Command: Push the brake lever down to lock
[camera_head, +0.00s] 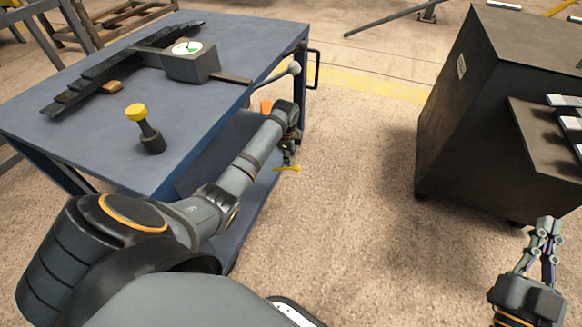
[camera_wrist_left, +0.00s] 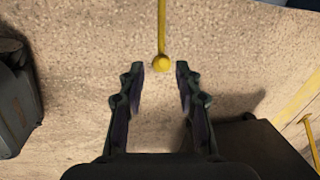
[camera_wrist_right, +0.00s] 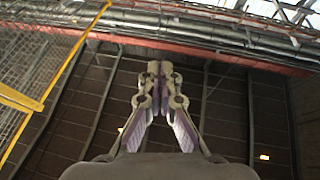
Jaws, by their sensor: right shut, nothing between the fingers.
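The brake lever shows in the left wrist view as a thin yellow rod ending in a yellow ball (camera_wrist_left: 162,63). In the head view it is a small yellow bar (camera_head: 287,168) low beside the blue cart's right side. My left gripper (camera_wrist_left: 160,67) is open, and the ball appears between its fingertips; I cannot tell its depth or any touch. In the head view the left gripper (camera_head: 288,153) is small and partly hidden by my arm. My right gripper (camera_head: 548,222) is shut and empty at lower right. The right wrist view shows its fingertips together (camera_wrist_right: 160,68).
The blue cart (camera_head: 60,148) carries dark leaf strips (camera_head: 90,88), a dial gauge box (camera_head: 190,64) and a yellow-topped post (camera_head: 150,140). A grey ball-ended lever (camera_head: 293,68) stands at its right edge. A dark cabinet (camera_head: 450,110) stands right. Floor between is clear.

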